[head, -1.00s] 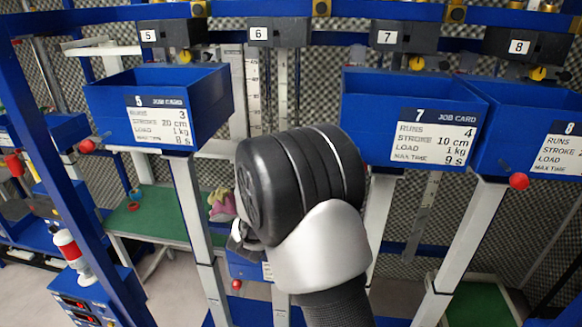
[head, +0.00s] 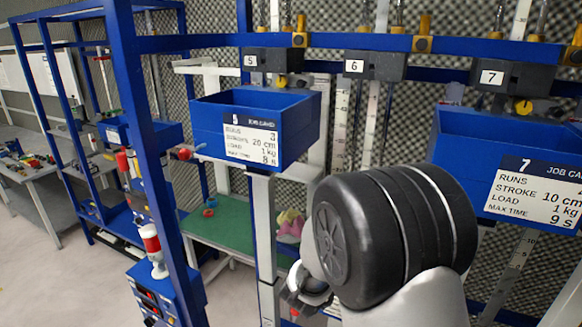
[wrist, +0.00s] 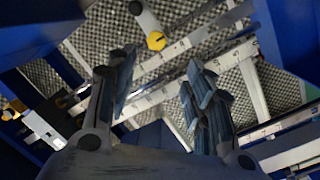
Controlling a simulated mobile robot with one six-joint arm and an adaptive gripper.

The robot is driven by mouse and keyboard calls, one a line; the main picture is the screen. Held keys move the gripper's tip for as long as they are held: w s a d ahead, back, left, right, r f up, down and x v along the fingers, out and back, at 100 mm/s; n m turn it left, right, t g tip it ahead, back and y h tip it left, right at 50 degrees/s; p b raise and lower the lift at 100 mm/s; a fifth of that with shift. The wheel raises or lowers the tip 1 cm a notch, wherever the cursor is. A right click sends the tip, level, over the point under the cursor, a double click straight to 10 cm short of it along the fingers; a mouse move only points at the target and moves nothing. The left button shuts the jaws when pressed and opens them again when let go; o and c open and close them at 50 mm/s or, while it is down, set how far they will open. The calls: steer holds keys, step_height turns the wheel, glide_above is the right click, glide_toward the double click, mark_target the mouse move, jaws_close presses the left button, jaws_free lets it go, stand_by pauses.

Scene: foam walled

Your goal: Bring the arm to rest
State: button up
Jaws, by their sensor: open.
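My arm fills the lower right of the head view, with its large black joint in front of the rig. My gripper (wrist: 160,95) shows in the wrist view with its two fingers spread wide and nothing between them. In the head view only a small grey part of the gripper (head: 305,288) shows at the left of the joint; the rest is hidden behind my arm.
Blue bin 5 (head: 205,122) and blue bin 7 (head: 460,130) sit on white posts either side of my arm. A blue upright (head: 140,130) stands left. A green shelf (head: 232,232) holds pink and yellow pieces (head: 290,224). Open floor (head: 60,290) lies lower left.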

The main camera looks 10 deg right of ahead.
steer(key=s+a+f+n+g+y+b, duration=0.1)
steer(key=s+a+f+y+b, duration=0.7)
steer(key=a+y+b, duration=0.4)
steer(key=s+f+m+g+b, duration=0.1)
steer(key=s+f+g+b, duration=0.3)
steer(key=s, duration=0.9)
steer(key=s+d+f+g+b, duration=0.1)
steer(key=s+f+g+b, duration=0.2)
steer(key=s+f+b, duration=0.4)
steer(key=s+f, duration=0.4)
steer(key=s, duration=0.3)
steer(key=shift+m+g, duration=0.4)
